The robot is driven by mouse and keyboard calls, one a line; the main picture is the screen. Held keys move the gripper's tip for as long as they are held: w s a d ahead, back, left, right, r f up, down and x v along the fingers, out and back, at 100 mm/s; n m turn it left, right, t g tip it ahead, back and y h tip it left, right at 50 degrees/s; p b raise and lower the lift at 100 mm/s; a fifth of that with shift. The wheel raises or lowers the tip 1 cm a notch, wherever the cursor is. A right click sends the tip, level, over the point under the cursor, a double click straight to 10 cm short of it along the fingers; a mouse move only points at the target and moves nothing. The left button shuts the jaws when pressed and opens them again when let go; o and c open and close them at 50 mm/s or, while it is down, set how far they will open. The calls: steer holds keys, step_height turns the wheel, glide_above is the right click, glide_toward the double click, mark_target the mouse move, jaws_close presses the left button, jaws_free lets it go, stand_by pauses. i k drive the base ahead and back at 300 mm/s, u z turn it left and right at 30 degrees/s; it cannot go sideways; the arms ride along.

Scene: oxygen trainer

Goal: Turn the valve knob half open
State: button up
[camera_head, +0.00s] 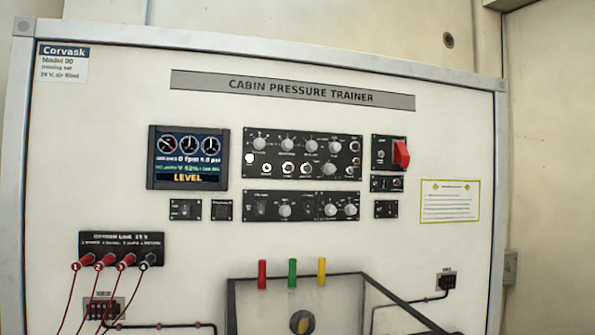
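Several smaller grey knobs sit on the black upper control panel (302,153) and the black lower control panel (302,206). The display (187,158) shows dials and the word LEVEL. My gripper is not in view.
Red, green and yellow upright cylinders (292,273) stand at the dark frame's top edge (345,275). Red plugs with cables (104,262) are at lower left. A red switch cover (401,154) juts out at right. The board between the panels and the cylinders is clear.

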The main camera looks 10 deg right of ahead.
mark_target(328, 169)
steer(key=z, duration=0.05)
steer(key=i, duration=1.2)
steer(key=z, duration=0.35)
